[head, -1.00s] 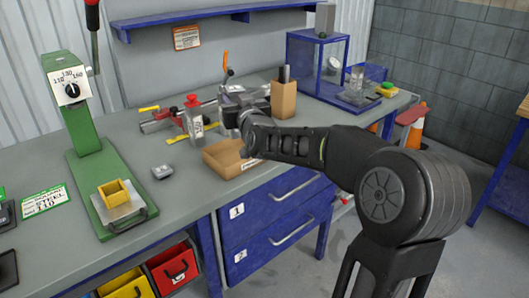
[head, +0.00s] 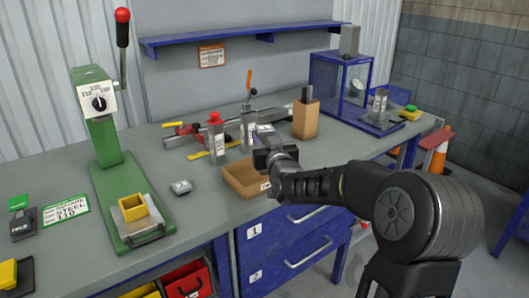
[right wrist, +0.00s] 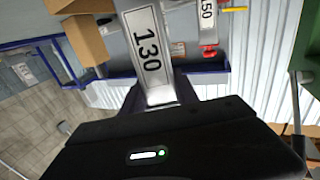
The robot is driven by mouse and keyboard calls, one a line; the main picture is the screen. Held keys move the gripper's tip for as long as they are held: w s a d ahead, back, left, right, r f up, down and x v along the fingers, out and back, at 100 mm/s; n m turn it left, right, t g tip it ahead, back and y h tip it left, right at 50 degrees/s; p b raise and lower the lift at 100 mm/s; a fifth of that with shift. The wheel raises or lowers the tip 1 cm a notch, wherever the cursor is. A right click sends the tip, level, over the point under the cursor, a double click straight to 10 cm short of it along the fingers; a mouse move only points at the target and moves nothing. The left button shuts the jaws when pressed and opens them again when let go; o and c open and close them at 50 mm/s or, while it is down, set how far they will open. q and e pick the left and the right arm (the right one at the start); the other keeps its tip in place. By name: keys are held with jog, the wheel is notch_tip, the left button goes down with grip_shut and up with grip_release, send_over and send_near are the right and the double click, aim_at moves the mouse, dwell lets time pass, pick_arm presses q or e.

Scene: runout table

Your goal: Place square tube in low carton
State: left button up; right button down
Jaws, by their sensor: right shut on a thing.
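My right gripper (head: 268,152) is shut on a grey square tube (head: 265,132), just behind and above the back right part of the low carton. The low carton (head: 238,187) is a shallow, open brown box near the table's front edge. Its visible inside looks empty; my gripper and forearm cover its right side. My left gripper is not in view.
A red-topped grey piece (head: 216,140) and another upright grey piece (head: 248,128) stand behind the carton. A tall brown box (head: 306,120) holding a dark bar stands to the right.

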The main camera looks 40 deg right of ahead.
notch_tip(320, 180, down, 4)
jog(key=shift+r, duration=0.2)
dwell(0.4)
jog(key=shift+f, duration=0.2)
jog(key=c, duration=0.9)
grip_release()
